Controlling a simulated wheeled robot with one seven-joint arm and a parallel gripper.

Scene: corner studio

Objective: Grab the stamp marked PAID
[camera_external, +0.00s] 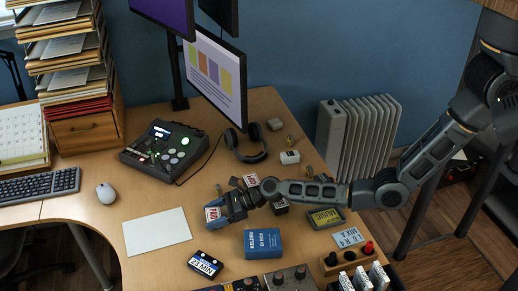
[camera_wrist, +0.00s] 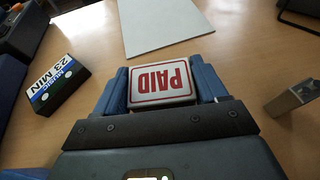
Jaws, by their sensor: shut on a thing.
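The stamp marked PAID (camera_wrist: 161,80) has a white top with red lettering and a red border. In the wrist view it sits between the two blue fingers of my gripper (camera_wrist: 168,90), and its lettering reads upside down. My gripper (camera_external: 214,215) is shut on the stamp. In the external view the stamp (camera_external: 212,214) shows at the tip of my gripper, just right of a white sheet. I cannot tell whether the stamp touches the desk.
A blank white sheet (camera_external: 157,232) lies left of my gripper and also shows in the wrist view (camera_wrist: 160,24). A blue box (camera_external: 262,243) and a 23 MIN cassette (camera_external: 205,265) stand near the front. Headphones (camera_external: 246,148) and a control panel (camera_external: 162,150) lie behind.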

